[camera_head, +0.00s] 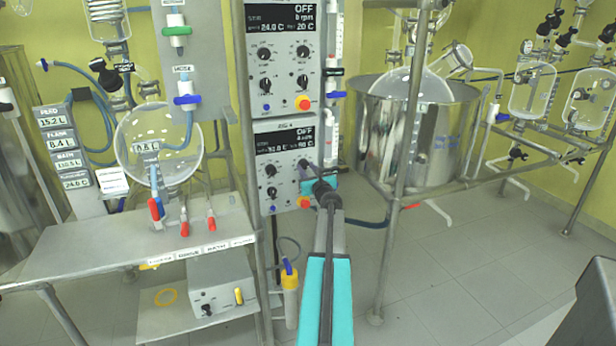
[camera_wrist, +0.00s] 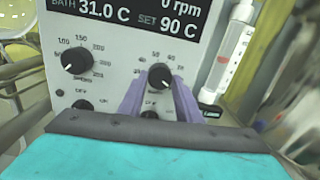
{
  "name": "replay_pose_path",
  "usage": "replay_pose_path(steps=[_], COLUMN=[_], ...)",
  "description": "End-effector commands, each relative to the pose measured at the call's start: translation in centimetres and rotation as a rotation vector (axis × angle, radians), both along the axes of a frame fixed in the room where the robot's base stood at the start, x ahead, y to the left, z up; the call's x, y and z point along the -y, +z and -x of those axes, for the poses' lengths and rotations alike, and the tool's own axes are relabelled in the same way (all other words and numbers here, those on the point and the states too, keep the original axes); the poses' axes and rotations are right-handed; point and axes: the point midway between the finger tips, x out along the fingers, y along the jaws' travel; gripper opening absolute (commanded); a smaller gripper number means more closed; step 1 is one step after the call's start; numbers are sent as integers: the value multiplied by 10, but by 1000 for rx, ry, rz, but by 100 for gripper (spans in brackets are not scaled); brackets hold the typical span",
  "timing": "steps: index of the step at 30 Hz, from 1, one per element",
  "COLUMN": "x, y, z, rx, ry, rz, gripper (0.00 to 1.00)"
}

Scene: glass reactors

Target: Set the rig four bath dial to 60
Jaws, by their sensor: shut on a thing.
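The rig four panel (camera_head: 287,170) is the lower of two stacked white control boxes. Its display (camera_wrist: 130,15) reads bath 31.0 C, set 90 C and 0 rpm in the wrist view. The bath dial (camera_wrist: 160,75) is the black knob at the upper right of the panel, with a printed number scale around it. My gripper (camera_head: 308,170) reaches the panel from the front. In the wrist view its purple fingers (camera_wrist: 160,82) stand either side of the dial, shut on it. The head view mostly hides the dial behind my gripper.
A second black dial (camera_wrist: 75,61) sits left of the bath dial, with smaller knobs below. A similar control box (camera_head: 282,60) is directly above. A clear tube (camera_wrist: 228,55) runs close to the panel's right side. A steel vessel (camera_head: 440,135) stands farther right.

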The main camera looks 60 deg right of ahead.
Motion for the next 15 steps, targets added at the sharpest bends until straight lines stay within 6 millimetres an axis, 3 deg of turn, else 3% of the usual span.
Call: replay_pose_path(steps=[15], x=[2], y=[-7], z=[4], rx=[-195], ry=[-7], rz=[262], gripper=[8])
